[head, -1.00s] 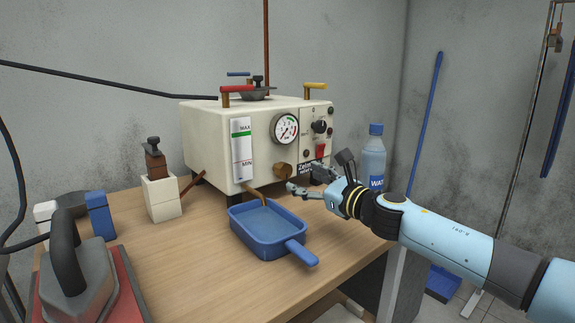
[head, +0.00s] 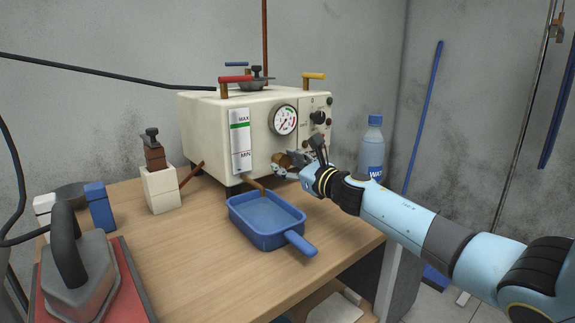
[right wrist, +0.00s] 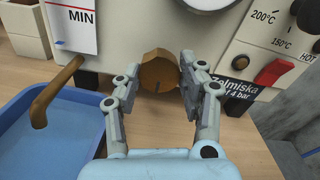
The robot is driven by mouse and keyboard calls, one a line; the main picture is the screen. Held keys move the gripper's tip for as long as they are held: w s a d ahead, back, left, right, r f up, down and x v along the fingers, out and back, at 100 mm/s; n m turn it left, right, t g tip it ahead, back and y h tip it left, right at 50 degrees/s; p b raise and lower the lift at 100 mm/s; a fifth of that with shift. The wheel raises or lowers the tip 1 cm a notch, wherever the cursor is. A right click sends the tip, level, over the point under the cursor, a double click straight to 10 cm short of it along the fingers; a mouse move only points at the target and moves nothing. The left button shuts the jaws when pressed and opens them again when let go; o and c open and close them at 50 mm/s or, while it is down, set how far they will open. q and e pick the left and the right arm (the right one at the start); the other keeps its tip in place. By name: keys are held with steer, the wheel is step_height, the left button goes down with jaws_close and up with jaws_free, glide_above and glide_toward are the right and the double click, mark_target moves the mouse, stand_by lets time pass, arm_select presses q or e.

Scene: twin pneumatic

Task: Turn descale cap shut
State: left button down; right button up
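The descale cap, a round brass knob (right wrist: 158,72), sits low on the front of the cream boiler. In the head view the cap (head: 281,160) shows beside the fingertips of my right gripper (head: 290,163). In the right wrist view the gripper (right wrist: 157,80) has its fingers apart, one on each side of the cap. The right finger overlaps the cap's right edge; a firm grip does not show. A short dark mark shows on the cap's lower face. My left gripper is not in view.
The boiler (head: 200,130) has a gauge and a brass drain spout (right wrist: 55,92) left of the cap. A blue tray (head: 265,240) stands under the spout. A water bottle (head: 373,135) is right of the boiler. An iron (head: 75,265) lies at the left front.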

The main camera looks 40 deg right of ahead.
steer(key=c, duration=0.4)
